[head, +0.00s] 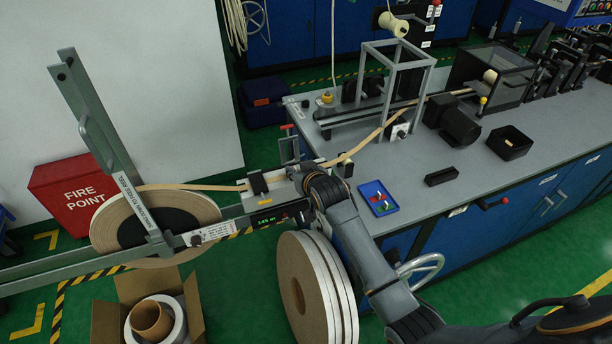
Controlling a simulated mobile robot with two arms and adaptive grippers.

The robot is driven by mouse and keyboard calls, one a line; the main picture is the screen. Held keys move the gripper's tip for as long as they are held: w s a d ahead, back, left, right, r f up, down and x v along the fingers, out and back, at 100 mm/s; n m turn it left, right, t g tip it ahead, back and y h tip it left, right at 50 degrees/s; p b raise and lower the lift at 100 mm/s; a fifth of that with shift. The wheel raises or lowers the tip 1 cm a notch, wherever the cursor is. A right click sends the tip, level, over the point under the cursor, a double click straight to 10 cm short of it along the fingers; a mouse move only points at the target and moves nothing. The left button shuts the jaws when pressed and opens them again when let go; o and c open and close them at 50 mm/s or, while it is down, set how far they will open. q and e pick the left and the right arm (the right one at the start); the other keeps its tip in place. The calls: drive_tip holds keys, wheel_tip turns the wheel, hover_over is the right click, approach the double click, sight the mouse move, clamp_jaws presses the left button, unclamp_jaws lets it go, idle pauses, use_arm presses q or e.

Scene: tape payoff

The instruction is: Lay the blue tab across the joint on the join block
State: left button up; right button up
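The join block (278,192) is a pale metal block at the end of the reel stand, with a black clamp (257,185) on its left part. Tan tape (212,187) runs onto it from the left, and another tape (357,149) leaves it toward the bench on the right. My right gripper (306,178) is over the right end of the block and hides that part and the joint. Its fingers are too small and dark to read. I cannot make out the blue tab. A blue tray (364,189) holds small coloured pieces. My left gripper is not in view.
A large tape reel (112,222) hangs on the stand at left. Several big reels (297,290) stand below the block, beside an open carton (107,322). A black bar (441,176) and black bin (509,143) sit on the bench (470,205).

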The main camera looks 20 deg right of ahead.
drive_tip(key=v, duration=1.1)
drive_tip(key=shift+b, duration=0.3)
drive_tip(key=s+f+g, duration=0.2)
drive_tip(key=s+f, duration=0.3)
drive_tip(key=f, duration=0.7)
drive_tip(key=s+f+g, duration=0.2)
drive_tip(key=s+f, duration=0.4)
drive_tip(key=f, duration=0.6)
drive_tip(key=s+f+g, duration=0.2)
drive_tip(key=s+f, duration=0.3)
drive_tip(key=f, duration=0.7)
drive_tip(key=s+d+f+g, duration=0.1)
drive_tip(key=s+f, duration=0.4)
drive_tip(key=s, duration=0.6)
drive_tip(key=s+d+f+n+g, duration=0.1)
drive_tip(key=s+f, duration=0.5)
drive_tip(key=s, duration=0.6)
drive_tip(key=s+d+f+g, duration=0.1)
drive_tip(key=s+f+g, duration=0.2)
drive_tip(key=s+f, duration=0.3)
drive_tip(key=s, duration=0.5)
drive_tip(key=shift+n+h, duration=0.3)
drive_tip(key=shift+n, duration=0.1)
drive_tip(key=shift+s+r, duration=0.1)
